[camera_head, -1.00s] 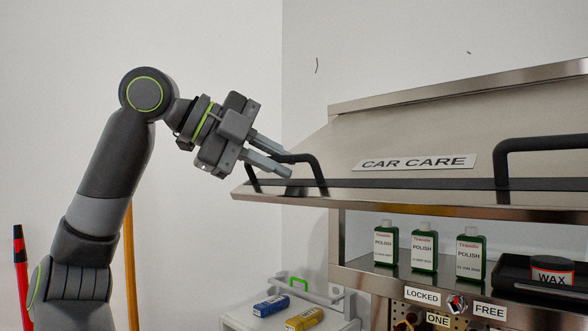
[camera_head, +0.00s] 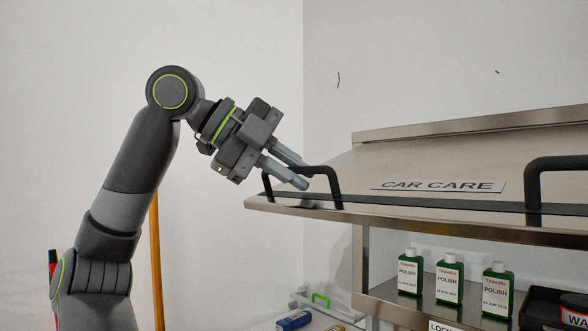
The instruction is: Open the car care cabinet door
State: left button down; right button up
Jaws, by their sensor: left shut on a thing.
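The car care cabinet door (camera_head: 420,167) is a steel flap labelled CAR CARE (camera_head: 438,185). It is swung up, with its front edge raised above the open shelf. A black handle (camera_head: 335,187) stands at its left end and another black handle (camera_head: 532,185) at its right. My left gripper (camera_head: 300,172) is at the left handle, its fingers shut on the handle's top bar. The fingers hide part of that bar. My right gripper is not in view.
Green polish bottles (camera_head: 449,280) stand on the shelf under the raised door. A black tray (camera_head: 545,305) with a wax tin is at the lower right.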

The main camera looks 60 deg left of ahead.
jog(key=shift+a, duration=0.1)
pick_arm(q)
jog(key=c, duration=1.8)
grip_release()
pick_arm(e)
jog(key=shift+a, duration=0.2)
pick_arm(q)
jog(key=shift+s, duration=0.1)
jog(key=v, duration=1.7)
jog(key=shift+s+a+r, duration=0.1)
jog(key=shift+r, duration=0.05)
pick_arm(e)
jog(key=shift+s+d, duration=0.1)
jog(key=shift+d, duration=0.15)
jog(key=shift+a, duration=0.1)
